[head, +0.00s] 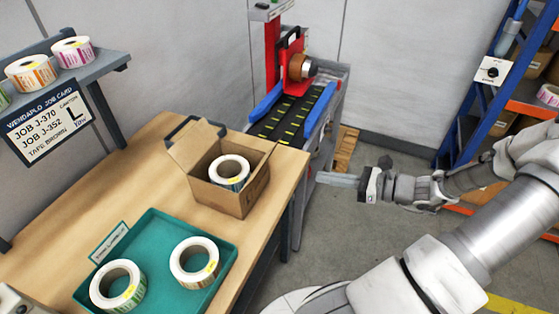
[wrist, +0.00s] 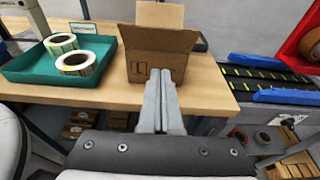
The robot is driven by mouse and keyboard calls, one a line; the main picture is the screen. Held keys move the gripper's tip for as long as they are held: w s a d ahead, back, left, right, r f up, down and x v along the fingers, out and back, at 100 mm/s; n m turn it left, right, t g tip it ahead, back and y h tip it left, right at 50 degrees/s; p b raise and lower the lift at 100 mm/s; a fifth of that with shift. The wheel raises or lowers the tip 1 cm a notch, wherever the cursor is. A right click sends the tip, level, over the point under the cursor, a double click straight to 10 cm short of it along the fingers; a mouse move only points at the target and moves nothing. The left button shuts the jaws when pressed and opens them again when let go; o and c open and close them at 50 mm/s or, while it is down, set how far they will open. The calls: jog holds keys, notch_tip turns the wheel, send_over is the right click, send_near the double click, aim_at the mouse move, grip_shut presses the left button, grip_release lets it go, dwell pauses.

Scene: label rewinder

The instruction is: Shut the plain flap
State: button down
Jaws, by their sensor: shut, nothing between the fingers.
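An open cardboard box (head: 227,202) stands on the wooden table, with a white label roll (head: 230,173) inside. A flap (head: 193,141) without visible print stands up on the box's far left side. It also shows upright behind the box in the wrist view (wrist: 160,14). The box's near face (wrist: 150,68) bears small printed marks. I cannot tell how the other flaps lie. My gripper (head: 322,178) is shut and empty, to the right of the box and apart from it, beyond the table edge. In the wrist view my fingertips (wrist: 160,72) point toward the box.
A teal tray (head: 150,226) with two label rolls is at the table's near side. The red and blue rewinder with its conveyor (head: 290,110) stands behind the table's right end. A shelf with rolls (head: 60,78) and a job card (head: 45,125) is at left.

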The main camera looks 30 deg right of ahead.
send_near(261, 166)
notch_tip(261, 166, down, 3)
jog(key=w, duration=0.2)
jog(key=shift+w+a+r+p, duration=0.15)
jog(key=shift+w+a+r, duration=0.15)
jog(key=shift+w, duration=0.3)
jog(key=shift+w+a+r+p, duration=0.2)
jog(key=shift+w+a+r, duration=0.05)
jog(key=shift+w, duration=0.3)
jog(key=shift+w+a+r+p, duration=0.15)
jog(key=shift+w+a+r, duration=0.15)
jog(key=shift+w, duration=0.3)
jog(key=shift+d, duration=0.1)
jog(key=shift+r, duration=0.1)
